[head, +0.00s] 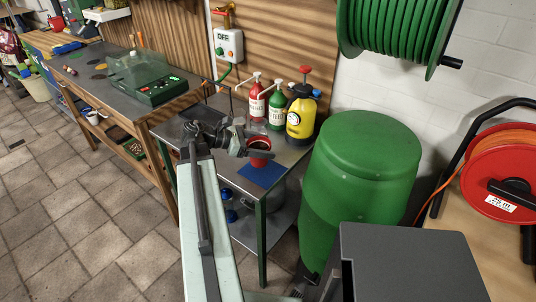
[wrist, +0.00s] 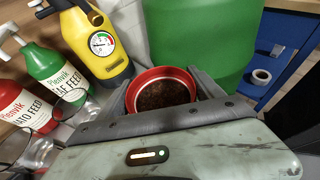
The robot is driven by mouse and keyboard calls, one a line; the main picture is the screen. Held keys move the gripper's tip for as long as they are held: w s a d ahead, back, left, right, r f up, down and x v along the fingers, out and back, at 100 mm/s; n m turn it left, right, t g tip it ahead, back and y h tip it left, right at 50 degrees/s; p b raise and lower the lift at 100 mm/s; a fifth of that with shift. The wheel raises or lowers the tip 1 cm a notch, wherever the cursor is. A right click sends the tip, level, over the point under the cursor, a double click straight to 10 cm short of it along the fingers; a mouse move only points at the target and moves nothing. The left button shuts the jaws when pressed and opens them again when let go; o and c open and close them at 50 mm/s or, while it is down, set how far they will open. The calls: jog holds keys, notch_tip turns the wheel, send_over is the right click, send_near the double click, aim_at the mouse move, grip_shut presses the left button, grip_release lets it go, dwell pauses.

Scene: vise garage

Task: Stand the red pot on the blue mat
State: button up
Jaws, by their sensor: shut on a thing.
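The red pot (head: 259,160) is at the back edge of the blue mat (head: 262,176) in the head view. I cannot tell whether it touches the mat or is held just above it. My gripper (head: 258,150) is shut on the pot. In the wrist view the red pot (wrist: 164,74) shows its round rim and dark soil, between the two fingers of my gripper (wrist: 165,95). The pot looks roughly upright. The mat's front part is bare, and its back part is hidden behind the pot and gripper.
A red bottle (head: 257,104), a green bottle (head: 277,108) and a yellow sprayer (head: 300,112) stand behind the pot on the metal table. Clear glasses (wrist: 71,104) are left of my gripper. A large green barrel (head: 362,180) stands close to the table's right.

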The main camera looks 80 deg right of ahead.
jog(key=shift+s, duration=0.65)
jog(key=f+b, duration=0.4)
jog(key=shift+s, duration=0.25)
jog(key=shift+r, duration=0.2)
jog(key=shift+f, duration=0.15)
jog(key=o, duration=1.5)
jog(key=shift+o, duration=0.2)
